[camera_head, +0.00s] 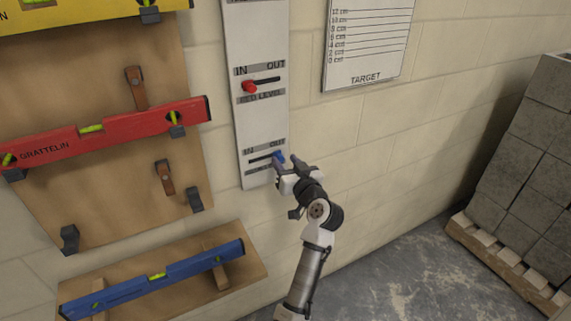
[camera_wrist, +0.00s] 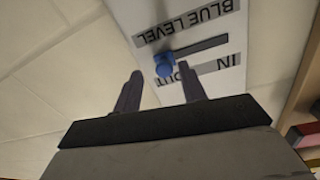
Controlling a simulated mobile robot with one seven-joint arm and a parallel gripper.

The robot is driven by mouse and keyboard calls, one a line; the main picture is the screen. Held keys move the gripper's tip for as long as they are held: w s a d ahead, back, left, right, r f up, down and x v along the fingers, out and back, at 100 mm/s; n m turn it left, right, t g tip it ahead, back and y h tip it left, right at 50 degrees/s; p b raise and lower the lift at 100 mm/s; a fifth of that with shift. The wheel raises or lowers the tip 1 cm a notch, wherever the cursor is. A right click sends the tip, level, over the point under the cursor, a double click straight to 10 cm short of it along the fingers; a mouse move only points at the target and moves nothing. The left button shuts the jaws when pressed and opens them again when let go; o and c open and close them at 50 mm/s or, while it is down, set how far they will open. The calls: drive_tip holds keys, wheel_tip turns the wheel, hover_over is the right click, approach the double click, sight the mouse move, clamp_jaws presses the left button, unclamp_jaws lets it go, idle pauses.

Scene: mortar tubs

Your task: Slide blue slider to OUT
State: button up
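The blue slider (camera_head: 278,157) is a small blue knob on a white wall panel (camera_head: 258,120). It sits at the OUT end of its dark horizontal slot, in the lower part of the panel. In the wrist view the panel appears upside down, and the blue slider (camera_wrist: 164,66) is at the slot's end on the OUT label's side. My gripper (camera_head: 286,163) is in front of the panel. In the wrist view my gripper (camera_wrist: 162,73) has its two fingers apart, with the knob showing between and just beyond the tips. Contact cannot be told.
A red slider (camera_head: 249,87) sits at the IN end of its slot higher on the panel. A blue level (camera_head: 155,277) and a red level (camera_head: 105,131) hang on boards at left. A target chart (camera_head: 368,42) is at upper right. Grey blocks (camera_head: 530,150) stand on a pallet at right.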

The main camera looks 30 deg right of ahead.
drive_tip(key=s+b, duration=0.3)
drive_tip(key=s, duration=1)
drive_tip(key=shift+s+a, duration=0.2)
drive_tip(key=shift+s, duration=0.2)
